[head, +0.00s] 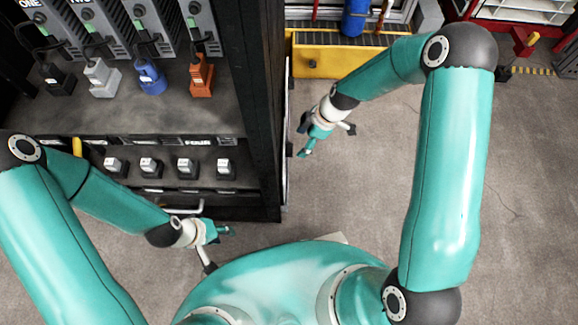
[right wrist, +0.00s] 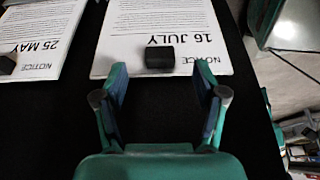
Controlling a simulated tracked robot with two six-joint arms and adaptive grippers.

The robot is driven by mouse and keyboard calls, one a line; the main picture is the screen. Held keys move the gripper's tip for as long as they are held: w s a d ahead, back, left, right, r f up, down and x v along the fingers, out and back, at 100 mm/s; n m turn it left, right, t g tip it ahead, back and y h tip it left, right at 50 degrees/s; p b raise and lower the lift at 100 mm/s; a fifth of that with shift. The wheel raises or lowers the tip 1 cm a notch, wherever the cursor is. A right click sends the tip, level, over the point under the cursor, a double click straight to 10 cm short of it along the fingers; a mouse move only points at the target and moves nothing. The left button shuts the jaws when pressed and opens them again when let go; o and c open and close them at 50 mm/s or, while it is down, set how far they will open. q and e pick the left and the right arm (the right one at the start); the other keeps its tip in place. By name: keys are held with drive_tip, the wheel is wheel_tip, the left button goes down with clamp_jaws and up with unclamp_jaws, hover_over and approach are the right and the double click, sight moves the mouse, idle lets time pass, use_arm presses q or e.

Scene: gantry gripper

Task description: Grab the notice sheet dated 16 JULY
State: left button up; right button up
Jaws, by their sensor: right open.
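The notice sheet dated 16 JULY (right wrist: 160,20) is white with black print and appears upside down in the right wrist view. In the head view, my right gripper (head: 306,149) is beside the dark cabinet's right side; the sheet's face is not visible there. My left gripper (head: 226,231) is low in front of the cabinet, its jaws unclear.
A notice sheet dated 25 MAY (right wrist: 38,40) is left of the first sheet on the same dark panel. The dark cabinet (head: 262,110) holds several coloured plugs and switches. A yellow bin (head: 310,62) stands behind my right gripper. Grey floor (head: 370,190) is open to the right.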

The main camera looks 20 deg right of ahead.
sight(292, 153)
drive_tip(key=shift+b+x, duration=0.9)
drive_tip(key=shift+x, duration=3.05)
drive_tip(key=shift+s, duration=0.1)
clamp_jaws()
